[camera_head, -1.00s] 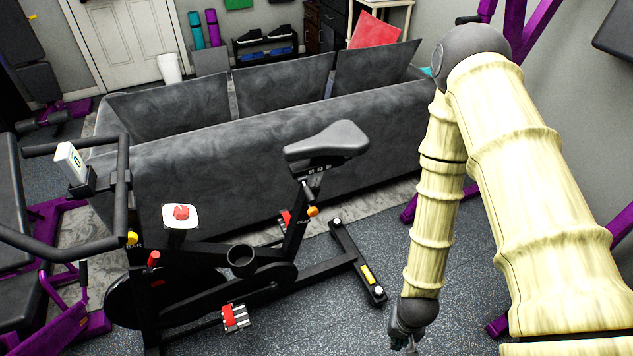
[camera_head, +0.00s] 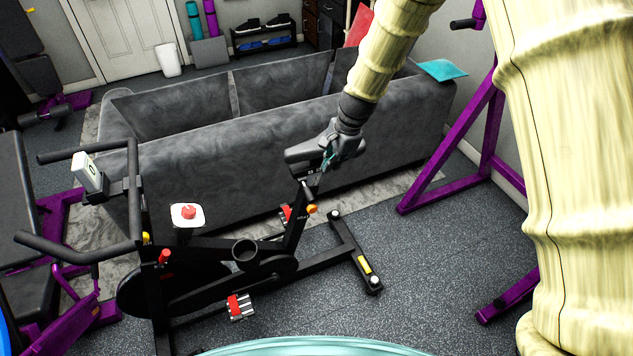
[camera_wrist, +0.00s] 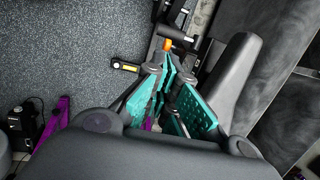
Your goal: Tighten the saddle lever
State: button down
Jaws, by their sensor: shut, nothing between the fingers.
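The exercise bike's saddle (camera_head: 300,154) is dark grey and partly hidden behind my gripper (camera_head: 327,163). In the wrist view the saddle (camera_wrist: 238,75) runs along the right of my fingers. Below it, a small black lever (camera_head: 307,191) juts from the seat post above an orange knob (camera_head: 311,209). In the wrist view a black lever-like piece (camera_wrist: 172,32) and the orange knob (camera_wrist: 167,45) show just past my teal fingertips (camera_wrist: 168,68). My gripper is shut and empty, close above the lever; whether it touches the saddle or the lever I cannot tell.
A grey sofa (camera_head: 220,165) stands close behind the bike. The handlebars (camera_head: 138,190) are at the left. A purple rack (camera_head: 450,150) stands at the right. Open speckled floor (camera_head: 420,265) lies between bike and rack.

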aim_at(309, 194)
jog(key=shift+w+a+r, duration=0.2)
jog(key=shift+a+r, duration=0.05)
jog(key=shift+r, duration=0.2)
jog(key=shift+w+a+r, duration=0.2)
jog(key=shift+r, duration=0.25)
jog(key=shift+f, duration=0.15)
jog(key=p+x, duration=0.4)
jog(key=x, duration=0.9)
jog(key=shift+a+f+p, duration=0.25)
jog(key=shift+f+p, duration=0.1)
jog(key=shift+p, duration=0.05)
